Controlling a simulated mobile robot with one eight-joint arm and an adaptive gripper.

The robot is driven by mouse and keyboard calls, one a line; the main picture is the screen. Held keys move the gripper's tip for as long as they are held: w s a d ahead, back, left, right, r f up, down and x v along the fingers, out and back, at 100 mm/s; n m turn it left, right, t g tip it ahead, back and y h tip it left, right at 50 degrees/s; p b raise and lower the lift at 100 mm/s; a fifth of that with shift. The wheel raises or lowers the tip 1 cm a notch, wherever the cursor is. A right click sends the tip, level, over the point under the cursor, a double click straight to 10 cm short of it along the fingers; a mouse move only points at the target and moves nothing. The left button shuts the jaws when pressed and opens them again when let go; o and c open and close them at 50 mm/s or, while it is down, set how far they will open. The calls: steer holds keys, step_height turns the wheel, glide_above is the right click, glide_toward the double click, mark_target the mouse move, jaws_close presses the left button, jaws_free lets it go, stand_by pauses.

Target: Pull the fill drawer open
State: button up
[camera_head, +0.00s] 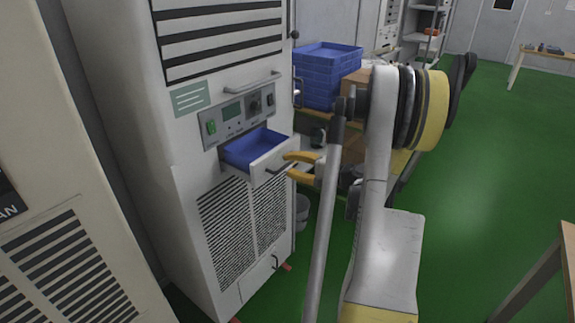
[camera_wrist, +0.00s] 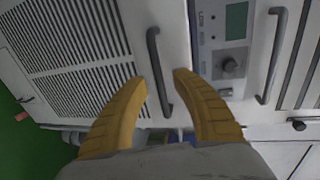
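The fill drawer (camera_head: 268,160) stands partly pulled out of the tall white machine (camera_head: 215,105), with its blue inside showing from above. Its front carries a dark bar handle (camera_wrist: 156,65). My gripper (camera_head: 287,164) is at the drawer front, with its two yellow fingers apart. In the wrist view my gripper (camera_wrist: 161,78) has one fingertip on each side of the handle, with gaps visible, so it does not look clamped. Whether a finger touches the handle I cannot tell.
A control panel (camera_head: 235,114) and another bar handle (camera_head: 252,82) are above the drawer. Blue crates (camera_head: 322,78) stand behind, beside a cardboard box (camera_head: 357,82). A grey bin (camera_head: 301,212) is on the floor. Open green floor (camera_head: 475,170) lies to the right.

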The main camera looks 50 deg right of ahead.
steer(key=a+v, duration=0.1)
steer(key=v, duration=0.9)
steer(key=shift+s+d, duration=0.35)
steer(key=shift+d, duration=0.15)
steer(key=shift+r, duration=0.1)
